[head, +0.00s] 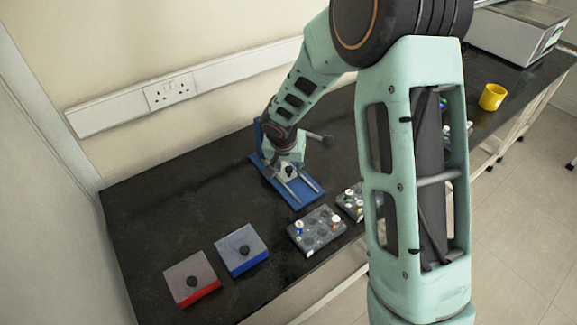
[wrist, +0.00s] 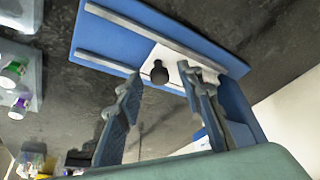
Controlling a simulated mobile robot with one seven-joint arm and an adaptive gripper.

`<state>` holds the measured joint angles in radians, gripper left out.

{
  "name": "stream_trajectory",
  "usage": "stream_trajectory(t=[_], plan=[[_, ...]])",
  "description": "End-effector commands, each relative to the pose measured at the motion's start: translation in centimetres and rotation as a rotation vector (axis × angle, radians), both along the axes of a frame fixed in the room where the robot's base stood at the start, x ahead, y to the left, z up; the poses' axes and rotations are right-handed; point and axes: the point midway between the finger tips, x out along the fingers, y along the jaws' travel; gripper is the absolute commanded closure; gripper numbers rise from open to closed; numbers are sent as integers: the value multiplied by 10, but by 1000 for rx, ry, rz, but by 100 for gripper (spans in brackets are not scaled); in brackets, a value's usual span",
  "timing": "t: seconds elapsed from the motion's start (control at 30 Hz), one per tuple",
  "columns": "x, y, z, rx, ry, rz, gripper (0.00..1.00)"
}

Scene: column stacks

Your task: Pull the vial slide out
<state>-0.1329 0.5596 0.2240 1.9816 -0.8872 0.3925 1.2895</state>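The vial slide is a pale plate (wrist: 172,58) with a black knob (wrist: 158,76), set between two grey rails on a blue base (wrist: 105,55). In the head view the blue base (head: 308,193) stands near the middle of the bench, and a dark knob (head: 289,171) shows just below my gripper (head: 288,166). In the wrist view my gripper (wrist: 160,80) is open, one finger on each side of the knob, with gaps visible on both sides. My arm and gripper hide the back of the device in the head view.
Two racks with small capped vials (head: 317,231) (head: 350,202) stand at the right of the device. A blue-edged box (head: 241,250) and a red-edged box (head: 191,279) with knobs sit at the front left. A yellow cup (head: 492,97) is at the far right. Bare bench lies left of the device.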

Motion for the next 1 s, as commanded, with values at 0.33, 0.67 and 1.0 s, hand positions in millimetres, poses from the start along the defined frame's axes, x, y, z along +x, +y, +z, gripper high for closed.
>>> stream_trajectory(t=[0.33,0.67,1.0], plan=[[0,0,0,0,0,0,99],[0,0,0,0,0,0,100],[-35,-25,-3,-1,-2,0,100]])
